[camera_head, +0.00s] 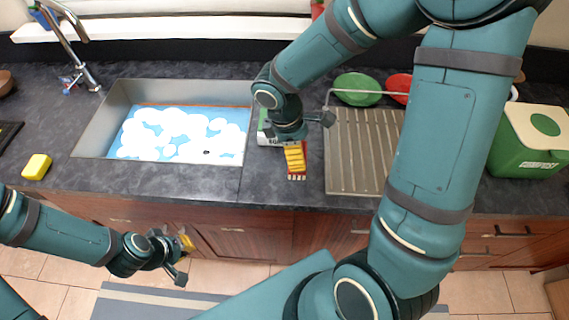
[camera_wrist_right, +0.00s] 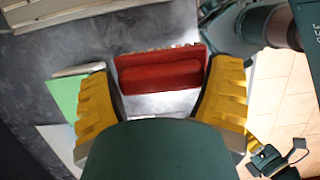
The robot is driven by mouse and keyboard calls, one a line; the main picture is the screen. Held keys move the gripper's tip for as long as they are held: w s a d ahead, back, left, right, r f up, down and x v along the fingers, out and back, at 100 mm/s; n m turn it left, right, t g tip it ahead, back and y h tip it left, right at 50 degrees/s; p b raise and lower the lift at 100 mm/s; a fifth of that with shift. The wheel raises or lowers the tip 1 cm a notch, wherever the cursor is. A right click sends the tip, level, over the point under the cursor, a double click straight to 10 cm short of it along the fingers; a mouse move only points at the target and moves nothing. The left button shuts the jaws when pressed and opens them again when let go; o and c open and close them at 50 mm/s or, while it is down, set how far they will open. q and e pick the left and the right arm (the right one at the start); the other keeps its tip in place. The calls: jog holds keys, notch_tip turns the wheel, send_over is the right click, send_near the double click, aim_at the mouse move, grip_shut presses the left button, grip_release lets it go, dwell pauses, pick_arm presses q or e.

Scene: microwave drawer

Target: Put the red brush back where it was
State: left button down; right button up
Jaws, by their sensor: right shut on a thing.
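The red brush (camera_head: 304,160) is low over the dark counter, between the sink and the ribbed draining tray, near the front edge. In the right wrist view the red brush (camera_wrist_right: 160,75) lies across between the yellow fingers, with its pale bristles pointing away. My right gripper (camera_wrist_right: 162,85) is shut on it; in the head view this gripper (camera_head: 295,158) points down at the counter. I cannot tell whether the brush touches the counter. My left gripper (camera_head: 187,243) is low in front of the cabinets, away from the brush; its finger opening is not clear.
The sink (camera_head: 90,135) holds blue water and white foam. A green-and-white item (camera_head: 264,127) stands beside the right gripper. The draining tray (camera_head: 350,150) is to its right, with green (camera_head: 357,88) and red plates behind. A yellow sponge (camera_head: 36,167) and green bin (camera_head: 530,155) stand farther out.

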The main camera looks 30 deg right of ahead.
jog(key=shift+w+f, duration=0.1)
jog(key=shift+w, duration=0.25)
notch_tip(320, 180, down, 9)
jog(key=shift+s+f+b, duration=0.1)
jog(key=shift+s+b, duration=0.05)
jog(key=shift+b, duration=0.6)
jog(key=shift+f, duration=0.3)
jog(key=shift+f, duration=0.1)
jog(key=o, duration=0.9)
